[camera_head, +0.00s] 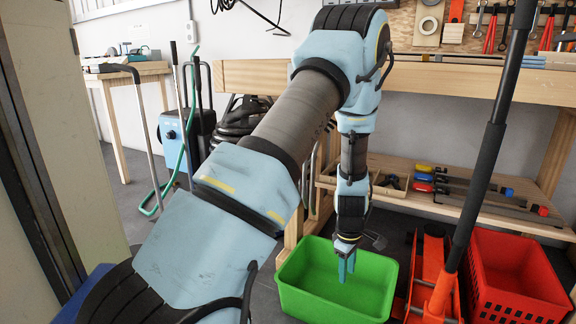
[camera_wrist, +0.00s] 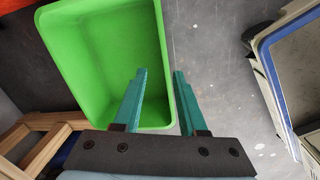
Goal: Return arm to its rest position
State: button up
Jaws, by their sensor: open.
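My arm reaches across the head view, and my gripper (camera_head: 346,268) points down at the green bin (camera_head: 334,302) on the floor. In the wrist view, the two teal fingers of my gripper (camera_wrist: 161,75) are apart, with nothing between them. The green bin (camera_wrist: 75,30) lies beyond the fingers there, and its right rim passes behind the gap between them. The part of the bin's inside that shows looks empty. I cannot tell exactly how high the fingertips are relative to the bin's rim.
A red crate (camera_head: 513,281) and an orange floor jack (camera_head: 431,275) with a long upright handle stand right of the bin. The wooden workbench (camera_head: 250,75) and its low shelf (camera_head: 470,207) with tools are behind. Left are a blue machine (camera_head: 186,135) and a green hose (camera_head: 160,190).

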jog(key=s+a+r+m, duration=0.2)
jog(key=a+r+m, duration=0.3)
jog(key=a+r, duration=0.9)
jog(key=s+a+r+m+t+p, duration=0.1)
jog(key=s+a+r+m, duration=0.5)
jog(key=s+a+r, duration=0.4)
notch_tip(320, 180, up, 37)
jog(key=w+p, duration=0.2)
jog(key=p, duration=3.6)
jog(key=shift+w+a+y, duration=0.15)
jog(key=shift+w+y, duration=0.1)
jog(key=shift+y, duration=0.05)
jog(key=shift+f, duration=0.1)
